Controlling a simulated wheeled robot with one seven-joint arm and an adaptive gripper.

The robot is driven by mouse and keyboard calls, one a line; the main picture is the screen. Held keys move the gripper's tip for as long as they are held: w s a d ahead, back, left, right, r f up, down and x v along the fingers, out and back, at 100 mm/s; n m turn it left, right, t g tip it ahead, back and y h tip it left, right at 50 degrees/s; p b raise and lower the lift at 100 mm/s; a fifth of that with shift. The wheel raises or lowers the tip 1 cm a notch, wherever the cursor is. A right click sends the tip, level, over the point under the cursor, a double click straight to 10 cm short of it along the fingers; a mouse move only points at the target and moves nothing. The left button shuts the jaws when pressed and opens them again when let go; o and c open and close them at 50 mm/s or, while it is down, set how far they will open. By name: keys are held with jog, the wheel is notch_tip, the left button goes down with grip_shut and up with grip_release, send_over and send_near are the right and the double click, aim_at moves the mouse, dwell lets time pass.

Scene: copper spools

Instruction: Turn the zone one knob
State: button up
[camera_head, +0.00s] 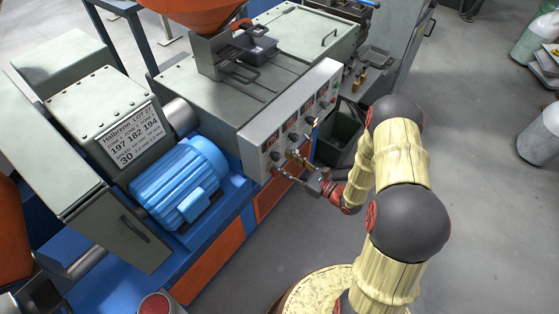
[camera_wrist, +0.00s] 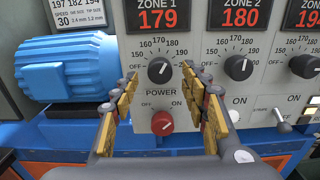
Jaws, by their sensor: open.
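The zone 1 knob (camera_wrist: 160,69) is black and round with a white mark, below the red zone 1 display reading 179. Printed numbers from 150 to 190 arc above it. In the head view the knob (camera_head: 274,156) is small, at the near end of the control panel. My gripper (camera_wrist: 159,76) is open, with its yellow-padded fingers left and right of the knob and a gap on each side. In the head view my gripper (camera_head: 285,163) is close in front of the panel. I cannot tell how far the fingertips are from the panel face.
A red power knob (camera_wrist: 162,123) sits below, between my fingers. The zone 2 knob (camera_wrist: 238,68), under a display reading 180, is right of my right finger. A third knob (camera_wrist: 305,66) is further right. A blue motor (camera_wrist: 68,69) stands left of the panel.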

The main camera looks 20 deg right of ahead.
aim_at(275, 156)
jog(key=shift+x, duration=1.4)
jog(key=shift+c, duration=0.8)
jog(key=c, duration=1)
